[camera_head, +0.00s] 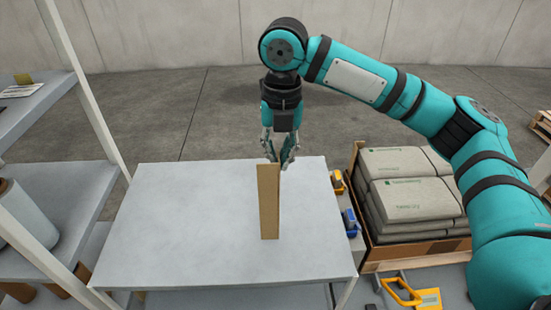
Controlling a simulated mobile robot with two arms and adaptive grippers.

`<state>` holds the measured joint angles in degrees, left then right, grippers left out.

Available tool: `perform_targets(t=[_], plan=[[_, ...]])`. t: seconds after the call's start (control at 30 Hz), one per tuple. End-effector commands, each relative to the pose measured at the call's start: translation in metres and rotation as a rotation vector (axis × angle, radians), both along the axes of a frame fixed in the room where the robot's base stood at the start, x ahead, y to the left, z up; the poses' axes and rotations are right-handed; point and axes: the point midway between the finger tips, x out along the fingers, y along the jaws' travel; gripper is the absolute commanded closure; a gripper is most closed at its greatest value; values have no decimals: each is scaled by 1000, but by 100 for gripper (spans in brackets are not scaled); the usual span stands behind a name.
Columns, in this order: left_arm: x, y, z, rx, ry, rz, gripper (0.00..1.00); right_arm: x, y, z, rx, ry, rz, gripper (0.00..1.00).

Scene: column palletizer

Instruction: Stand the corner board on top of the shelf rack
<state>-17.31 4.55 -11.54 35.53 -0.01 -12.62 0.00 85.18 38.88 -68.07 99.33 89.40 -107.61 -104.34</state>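The corner board (269,205) is a narrow brown board. It stands upright on the white top (180,215) of a low rack in the middle of the view, right of the top's centre. My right gripper (281,160) points down at the upper end of the board. Its fingertips overlap the board's top edge in the picture. I cannot tell whether they touch or hold it. My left gripper is not in view.
A taller rack with pale posts (88,95) and grey shelves stands at the left, holding a large roll (28,213). Stacked grey sacks (405,185) sit in a wooden-edged crate at the right.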

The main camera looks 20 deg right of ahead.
Motion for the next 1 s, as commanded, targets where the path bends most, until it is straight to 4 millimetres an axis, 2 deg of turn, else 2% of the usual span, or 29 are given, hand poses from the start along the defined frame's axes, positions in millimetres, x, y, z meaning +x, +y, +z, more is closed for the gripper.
perform_targets(t=[0.1, 0.23, 0.37, 0.73, 0.93, 1.0], plan=[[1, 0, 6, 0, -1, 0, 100, 12, 3, 1, -1, -1, -1, 100], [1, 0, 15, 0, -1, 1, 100, 9, 2, -21, -2, 3, 1, 100], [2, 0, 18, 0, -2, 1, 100, 9, 2, -34, -2, 1, 0, 100], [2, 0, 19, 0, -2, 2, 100, 9, 3, -39, 0, 0, 0, 100], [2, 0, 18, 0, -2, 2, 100, 10, 3, -39, 0, -1, 0, 72], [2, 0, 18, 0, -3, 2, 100, 10, 3, -39, 0, -1, 0, 71]])
